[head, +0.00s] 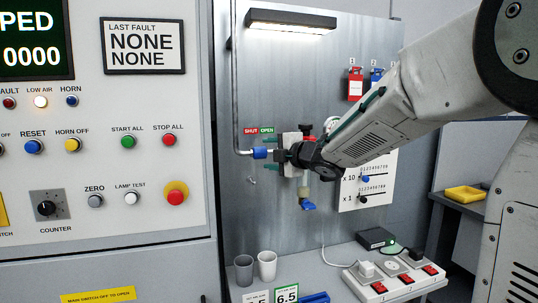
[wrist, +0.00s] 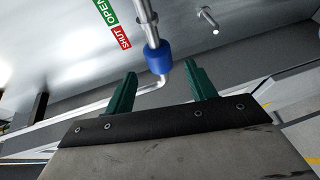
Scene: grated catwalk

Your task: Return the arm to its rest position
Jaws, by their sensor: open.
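My arm reaches in from the right in the head view. My gripper (head: 272,154) is in front of the grey metal panel (head: 285,95), its two green fingers apart. In the wrist view the open fingers (wrist: 160,88) point towards a blue collar (wrist: 158,60) on a metal pipe. The collar also shows in the head view (head: 262,153), close to the fingertips. Nothing is seen held between the fingers; I cannot tell whether they touch the collar or pipe.
A SHUT/OPEN label (head: 259,131) is above the collar. A control cabinet (head: 130,240) stands at left. Two cups (head: 267,265) and a power strip (head: 395,280) are on the bench below. A yellow tray (head: 464,194) is at right. A hook (head: 252,180) juts from the panel.

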